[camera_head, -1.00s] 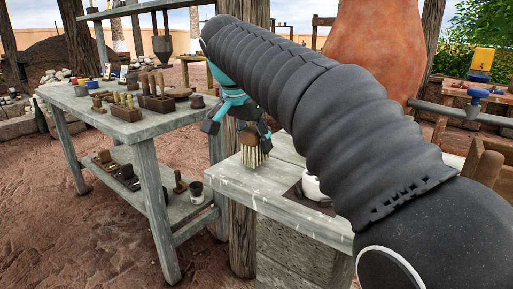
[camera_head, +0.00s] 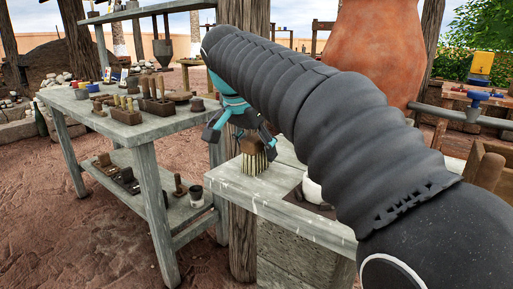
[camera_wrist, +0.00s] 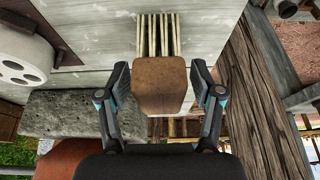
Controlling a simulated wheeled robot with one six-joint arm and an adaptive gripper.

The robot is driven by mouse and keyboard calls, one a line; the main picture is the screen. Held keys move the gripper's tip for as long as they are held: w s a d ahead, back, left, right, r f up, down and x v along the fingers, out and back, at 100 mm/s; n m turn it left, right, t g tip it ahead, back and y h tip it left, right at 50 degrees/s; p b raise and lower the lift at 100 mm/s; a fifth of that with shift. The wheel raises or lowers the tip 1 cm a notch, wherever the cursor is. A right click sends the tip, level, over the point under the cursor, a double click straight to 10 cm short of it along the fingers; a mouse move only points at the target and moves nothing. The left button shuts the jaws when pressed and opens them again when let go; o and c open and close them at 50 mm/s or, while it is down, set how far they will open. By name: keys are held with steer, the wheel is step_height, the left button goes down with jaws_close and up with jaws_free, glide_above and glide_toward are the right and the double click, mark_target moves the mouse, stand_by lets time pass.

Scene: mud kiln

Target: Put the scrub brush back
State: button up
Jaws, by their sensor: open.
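The scrub brush (camera_head: 254,158) stands bristles-down on a pale wooden counter (camera_head: 235,189), near its left end. Its brown wooden block (camera_wrist: 160,86) with pale bristles also shows in the wrist view, between the two fingers. My gripper (camera_wrist: 160,88) is open, with one finger on each side of the block and a gap to each. In the head view my gripper (camera_head: 240,135) is just above and around the top of the brush, partly hidden by my arm.
A white round vessel (camera_head: 313,190) sits in a dark recess of the counter, right of the brush. A wooden post (camera_head: 243,235) stands beside the counter. At left, a grey workbench (camera_head: 150,128) holds several tools and pots, with a lower shelf (camera_head: 160,210).

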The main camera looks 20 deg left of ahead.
steer(key=p+v, duration=0.3)
steer(key=v, duration=0.9)
steer(key=shift+s, duration=0.1)
